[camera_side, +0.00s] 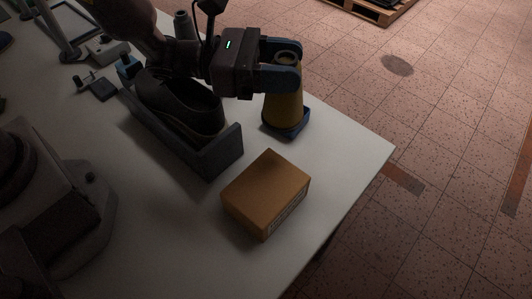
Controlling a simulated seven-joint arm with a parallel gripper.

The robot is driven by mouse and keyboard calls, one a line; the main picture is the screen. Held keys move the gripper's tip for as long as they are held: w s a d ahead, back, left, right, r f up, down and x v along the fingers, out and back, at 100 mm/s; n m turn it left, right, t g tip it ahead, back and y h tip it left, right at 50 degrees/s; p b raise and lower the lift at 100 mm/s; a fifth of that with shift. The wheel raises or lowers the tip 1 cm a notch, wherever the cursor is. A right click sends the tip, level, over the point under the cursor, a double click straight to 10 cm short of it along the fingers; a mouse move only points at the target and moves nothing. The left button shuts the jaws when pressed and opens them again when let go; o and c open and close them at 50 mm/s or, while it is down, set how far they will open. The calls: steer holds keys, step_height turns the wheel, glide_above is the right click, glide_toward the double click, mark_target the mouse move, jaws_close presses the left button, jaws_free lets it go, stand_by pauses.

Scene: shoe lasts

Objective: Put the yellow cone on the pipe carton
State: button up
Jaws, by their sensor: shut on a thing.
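The yellow cone (285,103) is at the right side of the white table, its narrow top up. Its lower end is at a blue base (289,129); I cannot tell whether it rests in it or is just above it. My gripper (284,66) is shut on the cone near its top, one finger on each side. The pipe carton (265,192), a closed brown box with a label on its side, lies on the table nearer the camera. Its top is bare.
A grey tray (217,158) with a black shoe (180,100) in it lies left of the cone and carton. A grey cone (184,25) and small fixtures (103,88) stand farther back. The white table (180,240) is clear around the carton; its right edge is close by.

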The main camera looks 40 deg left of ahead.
steer(key=s+d+m+g+h, duration=0.2)
steer(key=s+d+g, duration=0.15)
steer(key=d, duration=0.25)
step_height(320, 180, down, 8)
steer(key=s, duration=0.1)
steer(key=shift+d+f+m, duration=0.15)
steer(key=shift+f+m, duration=0.05)
steer(key=shift+m, duration=0.1)
steer(key=shift+f, duration=0.15)
steer(key=o, duration=1.3)
steer(key=v, duration=0.5)
step_height(320, 180, up, 7)
steer(key=shift+r, duration=0.2)
